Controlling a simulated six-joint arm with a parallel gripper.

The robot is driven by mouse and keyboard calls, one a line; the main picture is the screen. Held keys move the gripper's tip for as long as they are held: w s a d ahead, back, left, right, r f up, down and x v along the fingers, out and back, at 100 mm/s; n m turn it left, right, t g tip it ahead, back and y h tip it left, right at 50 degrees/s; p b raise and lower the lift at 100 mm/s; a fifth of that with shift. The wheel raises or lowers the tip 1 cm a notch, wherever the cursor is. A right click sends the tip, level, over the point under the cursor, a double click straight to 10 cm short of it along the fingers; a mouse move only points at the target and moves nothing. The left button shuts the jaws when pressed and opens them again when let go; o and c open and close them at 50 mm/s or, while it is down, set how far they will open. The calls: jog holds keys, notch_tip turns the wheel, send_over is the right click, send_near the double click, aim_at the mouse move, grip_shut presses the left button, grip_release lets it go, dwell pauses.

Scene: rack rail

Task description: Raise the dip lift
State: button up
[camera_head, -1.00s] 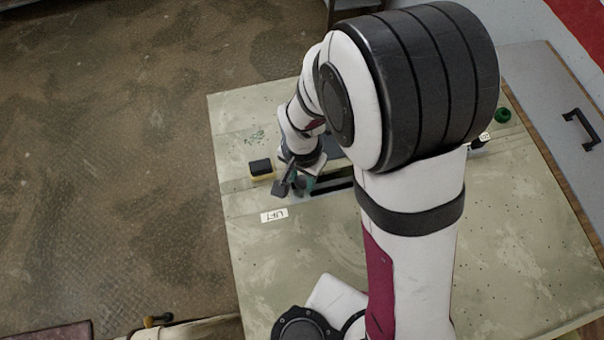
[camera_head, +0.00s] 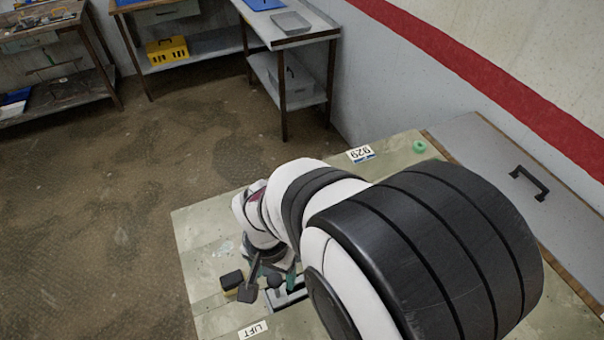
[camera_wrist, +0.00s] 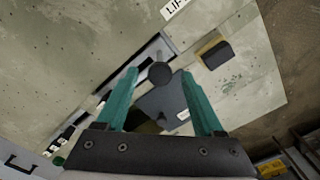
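The lift's dark round knob (camera_wrist: 160,75) sits between the tips of my gripper (camera_wrist: 159,73) in the wrist view, with a gap on each side. The teal fingers are apart and hold nothing. Below the knob are a long slotted rail (camera_wrist: 143,55) and a dark grey plate (camera_wrist: 165,102). The white LIFT label (camera_wrist: 174,8) is at the top edge; in the head view it lies at the bottom (camera_head: 253,330). There, my gripper (camera_head: 283,280) is low over the slot, partly hidden by my arm.
A black-and-yellow block (camera_wrist: 215,53) lies beside the rail, right of my gripper in the wrist view. In the head view, a 929 label (camera_head: 361,154) and a green ring (camera_head: 419,146) are at the bench's far end. A grey panel with a handle (camera_head: 530,183) adjoins the bench.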

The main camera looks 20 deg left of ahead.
notch_tip(320, 180, up, 16)
jog(key=s+d+f+m+y, duration=0.1)
jog(key=s+d, duration=0.3)
jog(key=d, duration=0.6)
jog(key=s+d+f+m, duration=0.3)
jog(key=s+d+m, duration=0.1)
jog(key=d, duration=0.7)
jog(key=shift+s+d+m+y, duration=0.15)
jog(key=shift+d+m+y, duration=0.15)
jog(key=shift+y, duration=0.1)
